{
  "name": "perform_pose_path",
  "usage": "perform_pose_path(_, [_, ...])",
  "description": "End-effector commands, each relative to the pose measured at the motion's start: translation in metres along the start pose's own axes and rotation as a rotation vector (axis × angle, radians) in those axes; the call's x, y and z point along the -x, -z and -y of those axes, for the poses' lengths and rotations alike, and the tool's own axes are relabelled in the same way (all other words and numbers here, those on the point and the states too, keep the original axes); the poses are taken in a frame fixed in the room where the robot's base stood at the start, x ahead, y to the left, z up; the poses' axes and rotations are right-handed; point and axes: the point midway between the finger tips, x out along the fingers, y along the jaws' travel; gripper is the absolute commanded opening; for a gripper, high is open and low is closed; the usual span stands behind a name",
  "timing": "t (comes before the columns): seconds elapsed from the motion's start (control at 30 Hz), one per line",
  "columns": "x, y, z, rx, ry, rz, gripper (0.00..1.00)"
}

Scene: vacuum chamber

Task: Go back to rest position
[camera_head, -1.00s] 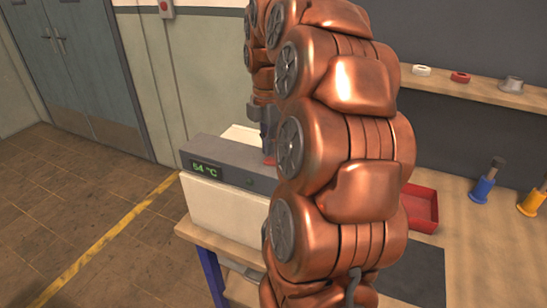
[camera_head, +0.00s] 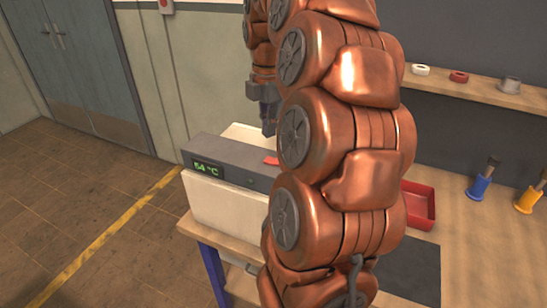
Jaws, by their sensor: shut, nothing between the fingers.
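My gripper (camera_head: 268,118) is dark grey and hangs downward at the end of my copper arm, left of the arm's thick links. It is shut, with nothing between the fingers. It is above the grey top of a white box-shaped device whose display (camera_head: 207,169) reads about 64 °C. My arm hides the right part of the device.
The device stands on a wooden workbench (camera_head: 470,260). A red tray (camera_head: 419,205), a dark mat (camera_head: 412,272), a blue-based tool (camera_head: 480,186) and a yellow-based tool (camera_head: 530,198) are on it. A shelf (camera_head: 490,92) holds small rolls. Open floor lies to the left.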

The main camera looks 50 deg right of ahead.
Motion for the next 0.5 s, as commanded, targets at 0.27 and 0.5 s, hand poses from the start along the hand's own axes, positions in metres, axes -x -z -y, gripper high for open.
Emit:
perform_pose_path(0.27, [-0.0003, 0.0, 0.0, 0.0, 0.0, 0.0, 0.0])
perform_pose_path(0.5, [-0.0015, 0.0095, 0.0014, -0.018, 0.002, 0.0, 0.0])
